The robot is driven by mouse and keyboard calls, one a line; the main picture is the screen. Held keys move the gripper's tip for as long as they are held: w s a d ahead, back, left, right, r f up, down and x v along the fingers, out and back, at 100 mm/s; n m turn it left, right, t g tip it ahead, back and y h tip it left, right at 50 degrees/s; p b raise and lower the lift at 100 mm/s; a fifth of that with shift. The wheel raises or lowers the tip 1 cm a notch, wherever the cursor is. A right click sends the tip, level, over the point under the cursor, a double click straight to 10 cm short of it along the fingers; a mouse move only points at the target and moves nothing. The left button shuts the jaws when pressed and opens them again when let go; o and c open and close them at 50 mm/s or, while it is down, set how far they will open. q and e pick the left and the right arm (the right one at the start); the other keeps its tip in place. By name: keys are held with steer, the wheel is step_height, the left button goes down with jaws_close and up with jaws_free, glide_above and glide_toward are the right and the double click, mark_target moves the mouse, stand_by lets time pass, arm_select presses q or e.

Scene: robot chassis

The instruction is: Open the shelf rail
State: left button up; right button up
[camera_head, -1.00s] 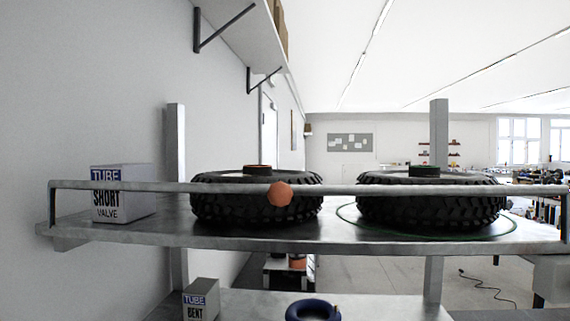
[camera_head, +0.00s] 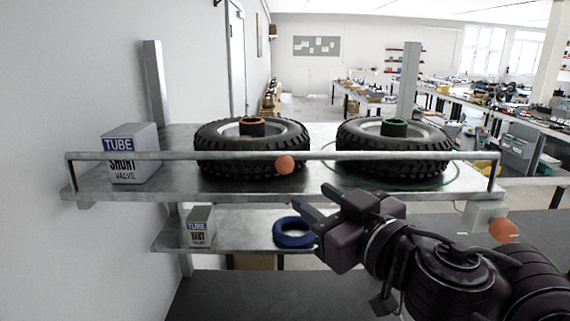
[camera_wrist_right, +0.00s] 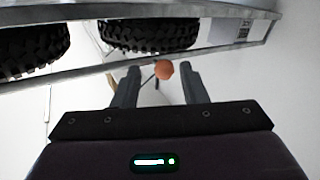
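The shelf rail (camera_head: 220,156) is a grey metal bar along the front of the upper shelf, with an orange knob (camera_head: 285,165) near its middle. The rail stands upright in front of the tires. My right gripper (camera_head: 312,201) is below and to the right of the knob in the head view. In the right wrist view its two fingers (camera_wrist_right: 156,87) are apart and empty, with the orange knob (camera_wrist_right: 164,70) showing between their tips. I cannot tell the exact gap to the knob. My left gripper is not in view.
Two tires (camera_head: 252,148) (camera_head: 394,147) lie behind the rail, beside a tube box (camera_head: 130,153). The lower shelf (camera_head: 250,240) holds a small box (camera_head: 200,226) and a blue ring (camera_head: 294,232). A wall is close on the left. Another orange knob (camera_head: 503,230) is at right.

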mark_target(291, 167)
steer(key=shift+n+y, duration=0.6)
steer(key=w+a+r, duration=0.2)
steer(key=w, duration=0.1)
steer(key=w+a+r, duration=0.1)
steer(key=w+a, duration=0.1)
steer(key=shift+w, duration=0.2)
steer(key=shift+w+a, duration=0.1)
steer(key=shift+w, duration=0.15)
steer(key=shift+s, duration=0.1)
steer(key=shift+s, duration=0.1)
steer(key=shift+c, duration=1)
jaws_close()
